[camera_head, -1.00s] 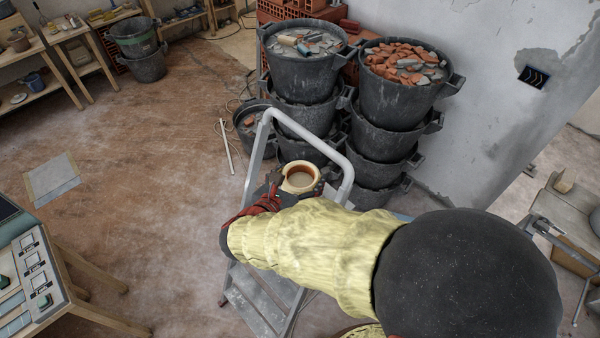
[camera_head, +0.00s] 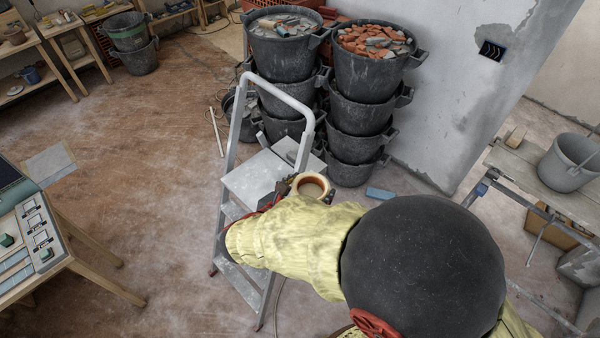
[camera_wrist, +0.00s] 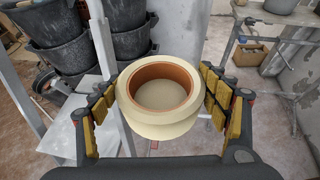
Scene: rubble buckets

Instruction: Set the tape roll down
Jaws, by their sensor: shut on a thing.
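The tape roll (camera_head: 311,187) is cream with a brown core. In the wrist view the tape roll (camera_wrist: 160,92) sits between the yellow-padded fingers of my gripper (camera_wrist: 160,105), which is shut on it from both sides. Its open core faces up toward the camera. In the head view my gripper (camera_head: 305,192) holds the roll in the air, in front of the stepladder (camera_head: 250,177) and to the right of its grey top step. My sleeved arm hides part of the gripper and of the ladder.
Stacked black buckets (camera_head: 362,115) of rubble stand behind the ladder. A trestle bench (camera_head: 535,180) with a grey bucket (camera_head: 568,163) is at the right. A wooden table (camera_head: 60,235) stands at the left. The brown floor between is mostly clear.

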